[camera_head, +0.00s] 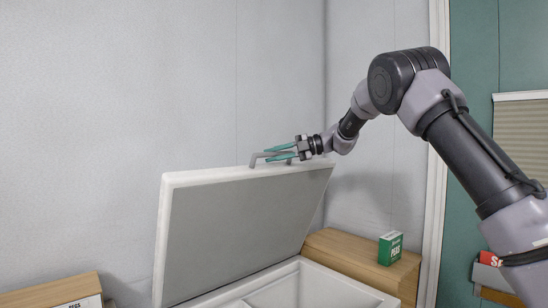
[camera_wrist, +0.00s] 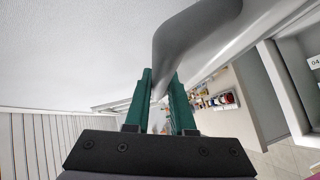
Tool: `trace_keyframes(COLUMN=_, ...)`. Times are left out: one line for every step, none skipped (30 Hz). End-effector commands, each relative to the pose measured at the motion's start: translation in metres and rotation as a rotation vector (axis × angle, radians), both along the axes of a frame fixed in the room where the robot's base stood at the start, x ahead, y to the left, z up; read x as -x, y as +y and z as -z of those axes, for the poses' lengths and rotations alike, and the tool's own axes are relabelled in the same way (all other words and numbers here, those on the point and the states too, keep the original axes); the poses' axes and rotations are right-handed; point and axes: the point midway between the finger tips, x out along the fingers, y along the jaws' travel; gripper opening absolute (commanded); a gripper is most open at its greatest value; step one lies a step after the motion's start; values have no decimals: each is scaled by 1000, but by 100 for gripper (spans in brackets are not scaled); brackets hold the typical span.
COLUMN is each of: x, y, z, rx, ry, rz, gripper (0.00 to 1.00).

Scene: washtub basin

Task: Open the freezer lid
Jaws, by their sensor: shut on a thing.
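The freezer lid (camera_head: 240,232) is raised and tilted steeply up, with its grey inner face and white rim showing in the head view. The white freezer body (camera_head: 300,284) is below it, with part of its inside visible. A grey bar handle (camera_head: 258,158) is on the lid's upper edge. My gripper (camera_head: 278,153), with teal fingers, is shut on the handle. In the wrist view the handle (camera_wrist: 190,35) rises from between the teal fingers of my gripper (camera_wrist: 158,90). The lid's hinge is not in clear view.
A wooden surface (camera_head: 345,256) right of the freezer bears a green box (camera_head: 390,248). Another wooden surface (camera_head: 50,291) is at lower left. Grey walls (camera_head: 140,90) stand close behind the lid. A window blind (camera_head: 522,130) is at the far right.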

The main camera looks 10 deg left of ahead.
Motion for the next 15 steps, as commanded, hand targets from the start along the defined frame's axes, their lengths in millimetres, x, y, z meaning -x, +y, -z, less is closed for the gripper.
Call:
trace_keyframes(x=0, y=0, z=1, rx=2, ry=1, rz=1, gripper=0)
trace_keyframes(x=0, y=0, z=1, rx=2, ry=1, rz=1, gripper=0)
trace_keyframes(x=0, y=0, z=2, rx=2, ry=1, rz=1, gripper=0)
trace_keyframes(x=0, y=0, z=2, rx=2, ry=1, rz=1, gripper=34)
trace_keyframes(x=0, y=0, z=2, rx=2, ry=1, rz=1, gripper=45)
trace_keyframes(x=0, y=0, z=1, rx=2, ry=1, rz=1, gripper=52)
trace_keyframes(x=0, y=0, z=1, rx=2, ry=1, rz=1, gripper=52)
trace_keyframes(x=0, y=0, z=1, rx=2, ry=1, rz=1, gripper=52)
trace_keyframes(x=0, y=0, z=1, rx=2, ry=1, rz=1, gripper=52)
trace_keyframes(x=0, y=0, z=1, rx=2, ry=1, rz=0, gripper=52)
trace_keyframes(x=0, y=0, z=1, rx=2, ry=1, rz=0, gripper=52)
trace_keyframes(x=0, y=0, z=1, rx=2, ry=1, rz=0, gripper=52)
trace_keyframes(x=0, y=0, z=1, rx=2, ry=1, rz=0, gripper=52)
trace_keyframes(x=0, y=0, z=1, rx=2, ry=1, rz=0, gripper=52)
trace_keyframes(x=0, y=-1, z=1, rx=1, ry=1, rz=0, gripper=52)
